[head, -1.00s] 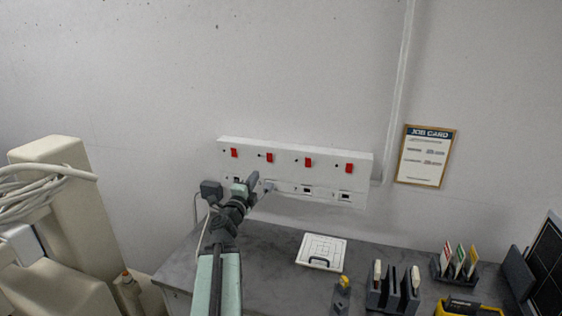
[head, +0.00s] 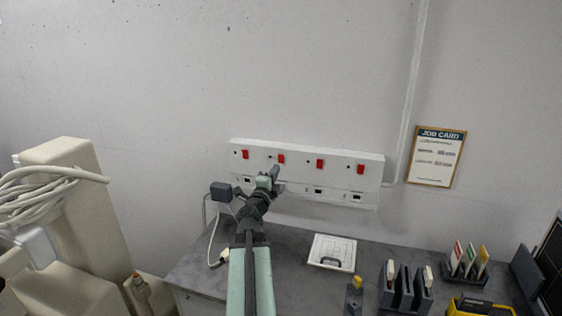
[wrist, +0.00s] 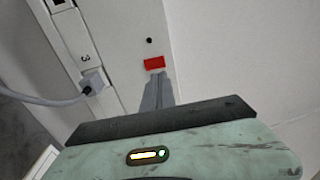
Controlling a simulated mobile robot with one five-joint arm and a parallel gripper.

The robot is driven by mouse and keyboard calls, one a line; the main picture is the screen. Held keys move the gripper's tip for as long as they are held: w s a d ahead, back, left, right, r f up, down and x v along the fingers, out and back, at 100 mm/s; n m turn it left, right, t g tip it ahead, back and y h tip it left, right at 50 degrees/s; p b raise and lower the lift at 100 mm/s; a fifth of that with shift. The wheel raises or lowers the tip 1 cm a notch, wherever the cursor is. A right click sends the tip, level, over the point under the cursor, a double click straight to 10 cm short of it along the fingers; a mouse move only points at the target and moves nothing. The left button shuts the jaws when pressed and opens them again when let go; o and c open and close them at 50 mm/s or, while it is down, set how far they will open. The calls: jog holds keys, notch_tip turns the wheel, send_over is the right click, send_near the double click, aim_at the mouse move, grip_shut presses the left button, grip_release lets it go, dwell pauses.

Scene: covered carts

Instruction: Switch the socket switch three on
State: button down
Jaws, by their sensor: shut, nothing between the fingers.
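A white socket panel (head: 310,175) on the wall has a row of red switches above its sockets. The second red switch (head: 281,159) from the left is just above my gripper (head: 275,170). In the wrist view, a "3" label is beside a socket holding a grey-white plug (wrist: 94,82) with a cable. The red switch (wrist: 154,63) in line with that socket is right at my fingertips (wrist: 158,76). My fingers are shut and empty; I cannot tell whether they touch the switch. My gripper hides part of the plugged socket in the head view.
A dark adapter (head: 221,191) with a cable is left of my arm. The grey worktop (head: 290,290) below bears a white square board (head: 332,252) and dark racks (head: 404,288). A job card (head: 437,157) hangs at right. A beige machine (head: 75,210) stands at left.

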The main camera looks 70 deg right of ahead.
aim_at(280, 157)
jog(key=d, duration=0.4)
jog(key=w+d, duration=0.1)
jog(key=d, duration=0.1)
jog(key=shift+w+r+p, duration=0.1)
jog(key=shift+r+p, duration=0.25)
jog(key=shift+r, duration=0.05)
jog(key=shift+a, duration=0.1)
